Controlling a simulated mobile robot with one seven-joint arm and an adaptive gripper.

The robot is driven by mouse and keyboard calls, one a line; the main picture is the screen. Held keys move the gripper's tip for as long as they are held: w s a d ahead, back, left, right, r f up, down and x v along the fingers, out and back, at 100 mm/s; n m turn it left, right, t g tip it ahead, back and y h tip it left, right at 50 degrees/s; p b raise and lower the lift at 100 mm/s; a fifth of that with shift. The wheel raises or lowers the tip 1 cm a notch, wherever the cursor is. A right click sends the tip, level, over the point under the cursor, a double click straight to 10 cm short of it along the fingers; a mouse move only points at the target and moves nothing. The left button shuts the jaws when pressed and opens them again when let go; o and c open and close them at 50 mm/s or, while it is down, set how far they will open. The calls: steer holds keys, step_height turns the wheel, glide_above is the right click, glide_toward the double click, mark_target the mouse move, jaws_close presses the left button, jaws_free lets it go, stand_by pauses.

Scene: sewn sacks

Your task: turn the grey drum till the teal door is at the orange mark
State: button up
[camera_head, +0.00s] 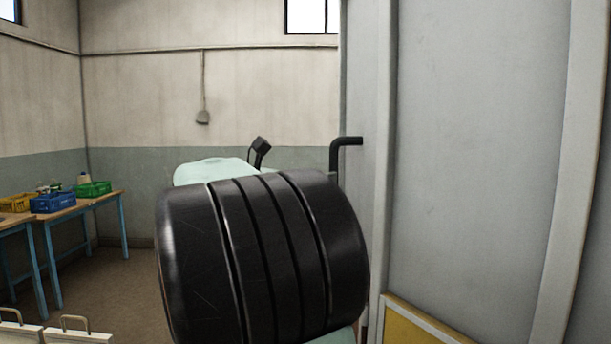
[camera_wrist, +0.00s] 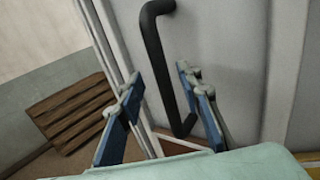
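A tall grey surface (camera_head: 470,130) fills the right of the head view; it may be the grey drum, but I see too little of it to be sure. A black bar handle (camera_head: 346,141) stands out from its left edge. The handle also shows in the wrist view (camera_wrist: 163,60). My gripper (camera_wrist: 159,80) is open, with its blue fingers spread to either side of the handle in that picture. I see no contact, and cannot tell how deep the handle is between them. No teal door or orange mark is recognisable.
A yellow panel with a pale frame (camera_head: 420,322) is low at the grey surface. A wooden slatted thing (camera_wrist: 72,112) is at left in the wrist view. Tables with blue (camera_head: 53,202) and green (camera_head: 93,189) crates stand far left.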

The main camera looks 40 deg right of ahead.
steer(key=shift+w+d, duration=0.2)
steer(key=shift+d, duration=2.55)
jaws_close()
